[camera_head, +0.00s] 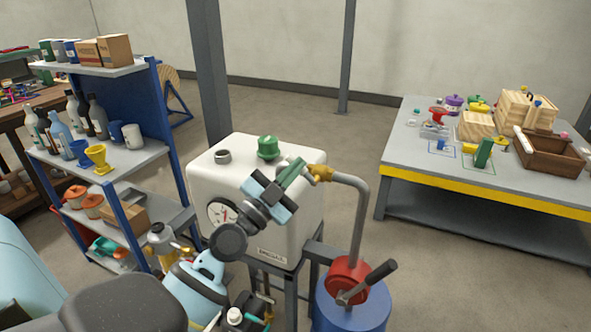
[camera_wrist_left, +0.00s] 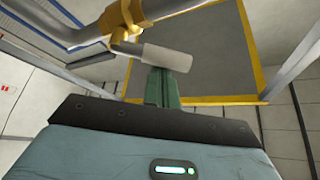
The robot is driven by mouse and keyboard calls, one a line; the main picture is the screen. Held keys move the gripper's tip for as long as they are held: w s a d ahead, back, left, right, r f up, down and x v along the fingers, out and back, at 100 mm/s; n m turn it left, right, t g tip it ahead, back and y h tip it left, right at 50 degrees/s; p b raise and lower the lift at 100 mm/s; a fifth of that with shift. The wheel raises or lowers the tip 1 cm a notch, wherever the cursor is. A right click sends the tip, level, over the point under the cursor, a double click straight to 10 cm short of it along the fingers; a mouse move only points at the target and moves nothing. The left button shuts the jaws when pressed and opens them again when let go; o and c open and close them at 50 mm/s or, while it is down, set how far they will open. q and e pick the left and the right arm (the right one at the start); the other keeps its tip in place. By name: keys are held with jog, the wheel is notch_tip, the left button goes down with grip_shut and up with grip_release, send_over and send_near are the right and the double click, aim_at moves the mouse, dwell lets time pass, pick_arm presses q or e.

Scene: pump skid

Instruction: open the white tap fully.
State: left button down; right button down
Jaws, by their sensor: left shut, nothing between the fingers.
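The white tap's brass body (camera_head: 321,172) sits on the grey pipe at the right of the white tank in the head view. Its pale lever (camera_head: 287,161) points left from the brass, partly covered by my gripper. In the left wrist view the lever (camera_wrist_left: 167,56) sticks out to the right of the brass body (camera_wrist_left: 122,18). My left gripper (camera_head: 297,168) is shut and empty, its green fingers right by the lever. In the wrist view the fingers (camera_wrist_left: 163,75) end at the lever, which hides their tips; I cannot tell whether they touch. My right gripper is out of view.
The white tank (camera_head: 290,225) has a green cap (camera_head: 268,147) and a gauge. A blue drum (camera_head: 350,312) with a red fitting (camera_head: 347,276) and dark handle stands at its right. A shelf (camera_head: 130,165) is at left, a table (camera_head: 450,170) at right.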

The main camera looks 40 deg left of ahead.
pick_arm(q)
jog(key=shift+a+n, duration=0.1)
jog(key=shift+n, duration=0.2)
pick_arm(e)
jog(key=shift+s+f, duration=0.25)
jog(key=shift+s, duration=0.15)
pick_arm(q)
jog(key=shift+f+y, duration=0.1)
jog(key=shift+y, duration=0.3)
